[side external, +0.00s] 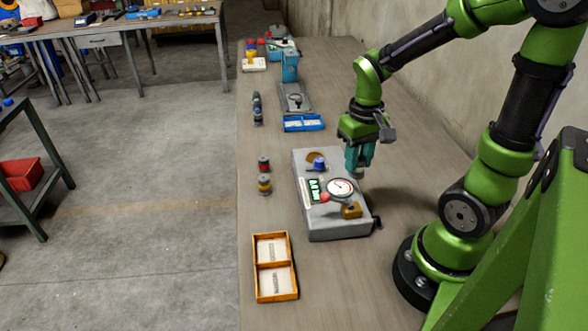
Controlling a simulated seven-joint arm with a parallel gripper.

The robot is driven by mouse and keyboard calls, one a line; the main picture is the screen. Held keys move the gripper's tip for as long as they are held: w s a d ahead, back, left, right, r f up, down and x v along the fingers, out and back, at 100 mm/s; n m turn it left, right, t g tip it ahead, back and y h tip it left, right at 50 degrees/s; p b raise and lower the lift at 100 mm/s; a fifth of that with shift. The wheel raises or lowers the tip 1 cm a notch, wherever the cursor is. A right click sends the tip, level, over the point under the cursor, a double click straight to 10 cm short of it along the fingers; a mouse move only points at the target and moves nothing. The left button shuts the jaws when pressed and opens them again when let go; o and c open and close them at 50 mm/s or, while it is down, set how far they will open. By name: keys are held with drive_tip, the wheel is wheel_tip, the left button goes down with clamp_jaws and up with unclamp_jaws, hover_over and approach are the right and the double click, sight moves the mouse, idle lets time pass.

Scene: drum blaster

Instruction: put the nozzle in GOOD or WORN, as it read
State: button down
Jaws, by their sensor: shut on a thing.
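My gripper (358,166), with teal fingers, is above the back right of a grey gauge box (337,228). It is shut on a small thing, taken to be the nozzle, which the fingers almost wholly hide. The box carries a round white dial (341,187), a green-lit display (314,190), a blue knob-like part (318,163) and a brass block (352,210). The dial and display are too small to read. An orange wooden tray (257,271) with two compartments lies in front of the box. Each compartment has a label I cannot read, and both look empty.
Two small stacked-looking parts, one red-topped (264,163) and one yellow-banded (264,185), stand left of the box. Dark small parts (257,108), a blue tray (303,123) and a grey stand (293,95) are farther back. The bench (340,275) is clear right of the wooden tray.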

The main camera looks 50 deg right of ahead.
drive_tip(key=shift+s+a+r, duration=0.1)
drive_tip(key=shift+s+r, duration=0.2)
drive_tip(key=shift+r, duration=0.25)
drive_tip(key=r, duration=0.2)
drive_tip(key=a+r, duration=0.1)
drive_tip(key=r, duration=0.1)
drive_tip(key=shift+w, duration=0.2)
drive_tip(key=w+a+n, duration=0.4)
drive_tip(key=a+n, duration=0.3)
drive_tip(key=a, duration=0.3)
drive_tip(key=n, duration=1)
hover_over(274, 283)
wheel_tip(274, 283, down, 10)
drive_tip(key=shift+s+r, duration=0.1)
drive_tip(key=shift+r, duration=0.1)
drive_tip(key=shift+f, duration=2.4)
drive_tip(key=shift+f, duration=0.1)
